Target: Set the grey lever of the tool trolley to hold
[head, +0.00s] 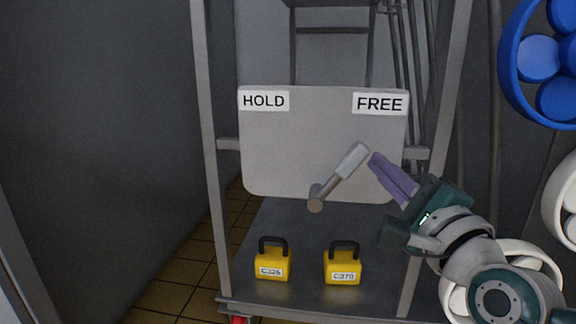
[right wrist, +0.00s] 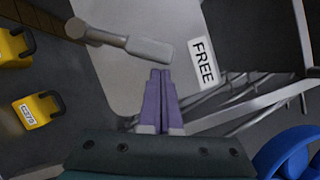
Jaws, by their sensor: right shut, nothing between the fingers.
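The grey lever (head: 340,175) is mounted on a pale plate (head: 290,145) of the tool trolley (head: 209,150). It slants up to the right, its handle end below the FREE label (head: 380,104). The HOLD label (head: 264,101) is at the plate's upper left. My right gripper (head: 374,158), with purple fingers, is shut and empty just right of the handle end. In the right wrist view the lever (right wrist: 125,40) lies ahead of the shut fingertips (right wrist: 161,72), with a small apparent gap. Whether they touch is hard to tell. My left gripper is not in view.
Two yellow padlocks, C325 (head: 271,262) and C370 (head: 343,265), stand on the trolley's lower shelf (head: 300,225). Trolley posts flank the plate. Blue (head: 540,60) and white (head: 562,200) round objects are at the right. Open tiled floor shows at the left.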

